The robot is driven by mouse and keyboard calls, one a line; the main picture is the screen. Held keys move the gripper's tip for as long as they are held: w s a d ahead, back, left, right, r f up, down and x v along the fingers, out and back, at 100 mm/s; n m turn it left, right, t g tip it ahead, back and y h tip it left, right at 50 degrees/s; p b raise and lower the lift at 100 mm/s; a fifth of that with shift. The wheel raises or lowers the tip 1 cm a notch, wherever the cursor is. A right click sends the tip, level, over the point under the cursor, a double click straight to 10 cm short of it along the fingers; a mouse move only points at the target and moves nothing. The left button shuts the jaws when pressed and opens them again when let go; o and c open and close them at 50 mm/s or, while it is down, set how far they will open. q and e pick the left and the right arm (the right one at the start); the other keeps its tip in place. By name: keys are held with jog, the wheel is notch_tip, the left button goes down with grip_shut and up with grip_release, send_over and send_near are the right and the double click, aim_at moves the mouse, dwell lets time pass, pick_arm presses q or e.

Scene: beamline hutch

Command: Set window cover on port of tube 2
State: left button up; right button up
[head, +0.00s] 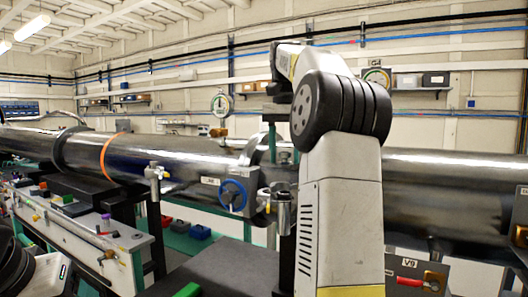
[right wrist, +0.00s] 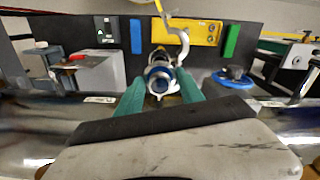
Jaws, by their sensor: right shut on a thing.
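My right gripper (head: 274,142) points down beside the large dark steel tube (head: 440,190) in the head view, partly hidden by my forearm. In the right wrist view its two green fingers (right wrist: 160,88) are shut on a round metal piece with a dark bluish face, which looks like the window cover (right wrist: 157,76). A small upright metal port (head: 283,216) stands in front of the tube below the gripper. Another port (head: 155,180) sits further left. I cannot tell which is on tube 2, or whether the held piece touches a port. My left gripper is out of view.
A blue handwheel (head: 233,194) is just left of the nearer port. In the wrist view, a curved metal hook (right wrist: 178,46) and a yellow box (right wrist: 202,33) lie beyond the fingers. A cluttered bench (head: 80,228) stands at left. A V9 panel (head: 405,268) is at right.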

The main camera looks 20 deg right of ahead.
aim_at(283, 192)
jog(key=shift+f, duration=3.15)
jog(key=shift+f, duration=0.55)
jog(key=o, duration=1.5)
jog(key=shift+s, duration=0.1)
jog(key=shift+c, duration=0.2)
jog(key=shift+a, duration=0.1)
jog(key=shift+r, duration=0.1)
